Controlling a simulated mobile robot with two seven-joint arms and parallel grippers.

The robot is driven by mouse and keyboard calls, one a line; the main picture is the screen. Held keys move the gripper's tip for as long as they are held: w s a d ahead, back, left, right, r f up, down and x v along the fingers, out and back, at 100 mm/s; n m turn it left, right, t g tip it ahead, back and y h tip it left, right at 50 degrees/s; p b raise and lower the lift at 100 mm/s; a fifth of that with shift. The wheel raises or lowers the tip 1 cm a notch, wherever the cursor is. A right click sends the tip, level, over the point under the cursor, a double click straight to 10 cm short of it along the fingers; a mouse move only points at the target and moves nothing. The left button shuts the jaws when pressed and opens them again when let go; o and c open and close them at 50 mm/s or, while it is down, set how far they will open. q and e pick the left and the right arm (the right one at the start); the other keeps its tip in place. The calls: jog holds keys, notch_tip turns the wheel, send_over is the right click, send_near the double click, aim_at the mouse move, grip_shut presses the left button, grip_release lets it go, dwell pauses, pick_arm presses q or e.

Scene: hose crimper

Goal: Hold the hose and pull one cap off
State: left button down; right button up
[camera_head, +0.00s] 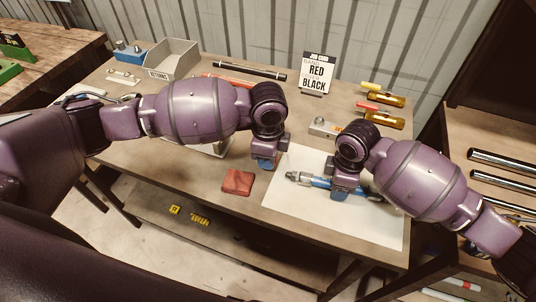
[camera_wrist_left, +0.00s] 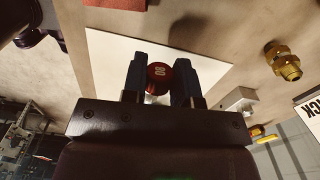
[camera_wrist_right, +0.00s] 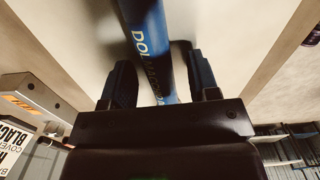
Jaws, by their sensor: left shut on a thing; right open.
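The blue hose (camera_head: 322,183) lies on the white mat (camera_head: 290,215), its left end showing a bare grey metal fitting (camera_head: 294,176). My right gripper (camera_head: 340,193) is over the hose's middle. In the right wrist view its fingers (camera_wrist_right: 160,85) are open, with the blue hose (camera_wrist_right: 152,45) running between them. My left gripper (camera_head: 265,163) is left of the hose, above the table near the mat's left edge. In the left wrist view its fingers (camera_wrist_left: 160,85) are shut on a round red cap (camera_wrist_left: 158,78) with a number on its face. The hose's right end is partly hidden by my right arm.
A grey returns bin (camera_head: 172,60) stands at the back left. A job card (camera_head: 317,74) reading red and black stands at the back. Brass fittings (camera_head: 385,119) lie at the back right. A red cloth (camera_head: 237,182) lies near the front edge.

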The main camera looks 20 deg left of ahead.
notch_tip(320, 180, up, 12)
dwell(0.5)
